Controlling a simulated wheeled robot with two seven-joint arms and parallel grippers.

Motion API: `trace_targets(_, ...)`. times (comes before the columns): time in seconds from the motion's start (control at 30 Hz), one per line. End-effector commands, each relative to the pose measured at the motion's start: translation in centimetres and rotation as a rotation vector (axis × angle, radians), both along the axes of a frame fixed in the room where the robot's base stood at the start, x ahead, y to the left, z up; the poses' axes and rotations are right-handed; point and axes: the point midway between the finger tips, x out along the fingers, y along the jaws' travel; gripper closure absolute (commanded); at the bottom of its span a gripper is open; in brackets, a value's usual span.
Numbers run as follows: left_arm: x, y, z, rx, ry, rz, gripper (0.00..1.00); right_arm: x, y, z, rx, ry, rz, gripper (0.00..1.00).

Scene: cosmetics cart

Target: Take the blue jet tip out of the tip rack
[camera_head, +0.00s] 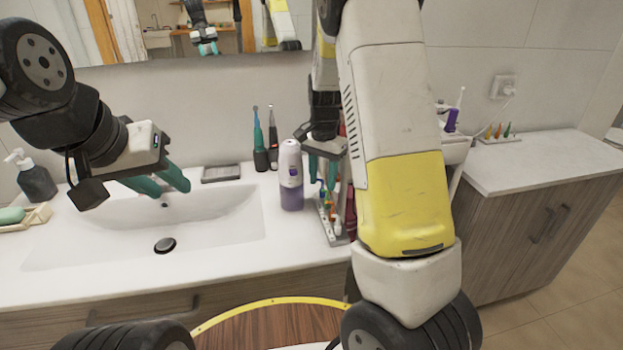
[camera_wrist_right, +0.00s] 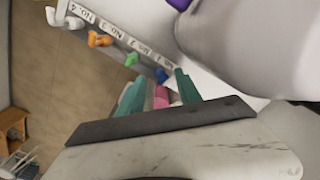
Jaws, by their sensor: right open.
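The tip rack (camera_head: 335,238) stands on the counter near the sink's right side and holds small coloured tips. In the right wrist view it is a pale rack (camera_wrist_right: 112,28) with numbered labels and white, orange and green tips. A blue tip (camera_wrist_right: 162,75) shows there at its near end, beside a pink piece (camera_wrist_right: 160,97). My right gripper (camera_head: 324,180) is over the rack's far end. In the wrist view its open teal fingers (camera_wrist_right: 160,90) stand either side of the blue and pink pieces, without visible grip. My left gripper (camera_head: 173,188) is open and empty above the sink.
A white and purple bottle (camera_head: 290,178) stands close left of the rack. Two upright brushes (camera_head: 265,145) stand behind. A soap dispenser (camera_head: 35,178) is at far left. A second small rack (camera_head: 500,139) sits on the right-hand cabinet. My right arm hides part of the counter.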

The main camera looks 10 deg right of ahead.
Motion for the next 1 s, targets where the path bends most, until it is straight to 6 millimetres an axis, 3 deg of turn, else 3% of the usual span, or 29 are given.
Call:
trace_targets(0.2,0.0,0.0,0.0,0.000,0.000,0.000,0.64,0.0,0.1,-2.5,0.000,0.000,0.000,0.59)
trace_targets(0.43,0.0,0.0,0.0,0.000,0.000,0.000,0.64,0.1,0.1,-2.6,0.000,-0.001,0.001,0.59)
trace_targets(0.67,0.0,0.0,0.0,0.000,0.000,0.000,0.64,0.1,0.1,-2.6,0.000,-0.001,0.001,1.00)
trace_targets(1.0,0.0,0.0,0.0,0.000,0.000,0.000,0.64,0.1,0.1,-2.6,0.001,-0.002,0.001,1.00)
